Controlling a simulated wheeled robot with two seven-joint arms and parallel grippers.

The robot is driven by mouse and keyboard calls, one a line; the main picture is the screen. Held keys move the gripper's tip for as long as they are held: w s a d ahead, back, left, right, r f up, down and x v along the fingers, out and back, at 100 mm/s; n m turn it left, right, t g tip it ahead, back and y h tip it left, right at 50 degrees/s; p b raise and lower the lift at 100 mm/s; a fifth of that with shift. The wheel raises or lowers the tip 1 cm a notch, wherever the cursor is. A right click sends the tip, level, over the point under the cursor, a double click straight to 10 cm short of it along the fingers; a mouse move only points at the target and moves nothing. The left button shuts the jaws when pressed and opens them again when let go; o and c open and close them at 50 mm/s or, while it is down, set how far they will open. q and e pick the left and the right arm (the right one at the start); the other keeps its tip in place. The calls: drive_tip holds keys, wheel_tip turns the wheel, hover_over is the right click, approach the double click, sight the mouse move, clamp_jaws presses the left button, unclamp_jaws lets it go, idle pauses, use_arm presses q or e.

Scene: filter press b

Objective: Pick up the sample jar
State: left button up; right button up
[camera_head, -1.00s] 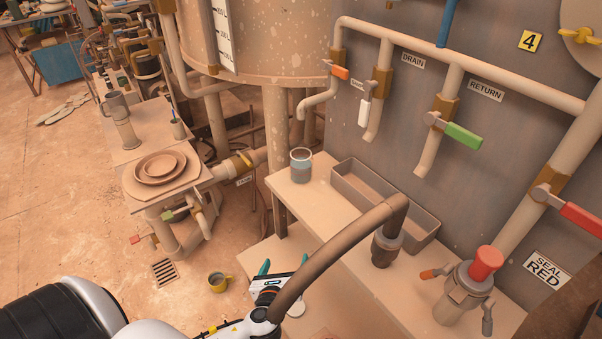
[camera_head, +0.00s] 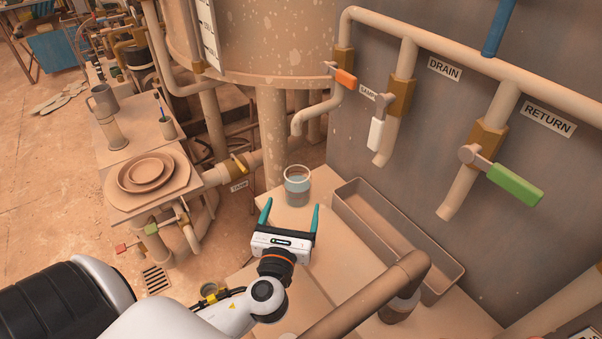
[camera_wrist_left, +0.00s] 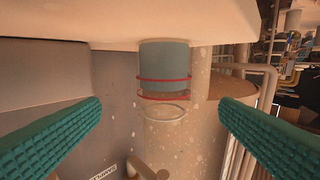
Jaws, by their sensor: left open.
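The sample jar (camera_head: 297,186) is a clear glass with blue-grey contents, standing upright on the bench's far-left end in the head view. My left gripper (camera_head: 290,210) is open and empty, with its teal fingers on the near side of the jar and pointing toward it. In the left wrist view, which appears upside down, the jar (camera_wrist_left: 165,68) shows red rings and an open rim. It lies between the two spread fingers (camera_wrist_left: 160,118) in the picture, ahead of them and apart from both. My right gripper is not in view.
A long, shallow trough (camera_head: 388,232) stands right of the jar. A thick brown curved pipe (camera_head: 375,292) crosses the bench on the near side. Valve pipes with orange (camera_head: 346,79), white (camera_head: 376,134) and green (camera_head: 515,186) handles hang from the wall above.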

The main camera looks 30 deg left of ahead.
sight(296, 192)
use_arm(q)
drive_tip(key=x, duration=0.4)
drive_tip(key=shift+w+a+r, duration=0.2)
drive_tip(key=shift+w+r, duration=0.05)
drive_tip(key=shift+w, duration=0.1)
drive_tip(key=shift+w+a, duration=0.1)
drive_tip(key=shift+w, duration=0.2)
drive_tip(key=shift+w+a+f+p, duration=0.1)
drive_tip(key=shift+w+a+p, duration=0.1)
drive_tip(key=shift+w+p, duration=0.1)
drive_tip(key=x, duration=0.4)
drive_tip(key=shift+w+a, duration=0.1)
drive_tip(key=shift+a, duration=0.15)
drive_tip(key=shift+w, duration=0.2)
drive_tip(key=c, duration=1.1)
drive_tip(key=shift+c, duration=0.7)
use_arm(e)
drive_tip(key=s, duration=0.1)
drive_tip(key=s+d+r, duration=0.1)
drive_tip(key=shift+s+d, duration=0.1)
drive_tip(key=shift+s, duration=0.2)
